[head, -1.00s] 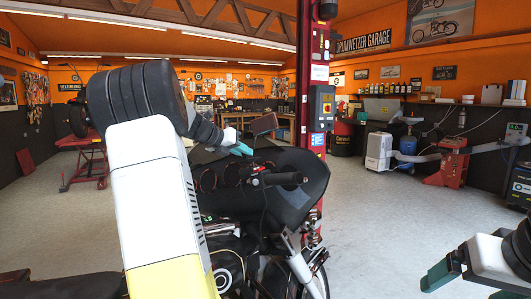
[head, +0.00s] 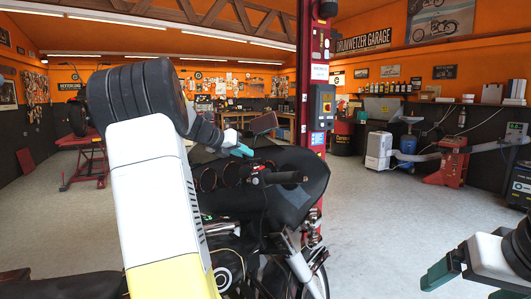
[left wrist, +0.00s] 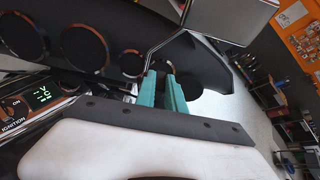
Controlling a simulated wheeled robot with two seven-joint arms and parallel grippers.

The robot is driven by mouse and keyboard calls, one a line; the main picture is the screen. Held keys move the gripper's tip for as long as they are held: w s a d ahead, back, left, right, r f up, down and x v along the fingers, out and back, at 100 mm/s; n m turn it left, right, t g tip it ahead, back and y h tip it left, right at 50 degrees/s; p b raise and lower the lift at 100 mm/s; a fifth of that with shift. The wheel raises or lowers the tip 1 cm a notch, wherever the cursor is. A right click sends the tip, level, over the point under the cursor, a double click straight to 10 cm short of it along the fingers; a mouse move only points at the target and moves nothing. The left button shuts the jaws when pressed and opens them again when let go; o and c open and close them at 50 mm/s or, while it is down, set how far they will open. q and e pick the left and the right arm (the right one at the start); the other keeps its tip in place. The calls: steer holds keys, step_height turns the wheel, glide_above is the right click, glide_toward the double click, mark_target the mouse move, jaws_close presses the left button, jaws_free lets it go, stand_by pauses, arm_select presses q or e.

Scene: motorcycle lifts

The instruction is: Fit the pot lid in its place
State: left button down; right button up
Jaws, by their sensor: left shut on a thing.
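No pot lid and no place for one can be made out in either view. My left gripper (head: 241,150) is above the handlebar area of a dark motorcycle (head: 290,205). In the left wrist view its teal fingers (left wrist: 165,92) are close together at the lower end of the thin stem of a mirror (left wrist: 235,18). They seem to be shut on that stem, though the contact is partly hidden. My right gripper (head: 468,283) is at the lower right, its teal fingers apart and empty, partly cut off by the frame.
The motorcycle's gauges (left wrist: 85,50) and ignition panel (left wrist: 35,100) lie close by the left gripper. A red lift post (head: 312,110) stands behind the motorcycle. A red lift (head: 85,160) is at the left, and a red machine (head: 450,162) at the right. Grey floor (head: 385,225) between is clear.

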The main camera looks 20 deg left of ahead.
arm_select(q)
steer(key=shift+s+d+f, duration=0.1)
steer(key=shift+d+f, duration=0.15)
steer(key=shift+f, duration=0.4)
stand_by(0.4)
steer(key=c, duration=1.3)
jaws_free()
steer(key=shift+c, duration=0.2)
steer(key=shift+s, duration=0.1)
steer(key=v, duration=0.7)
steer(key=shift+s+r, duration=0.2)
steer(key=shift+s, duration=0.05)
steer(key=shift+a, duration=0.15)
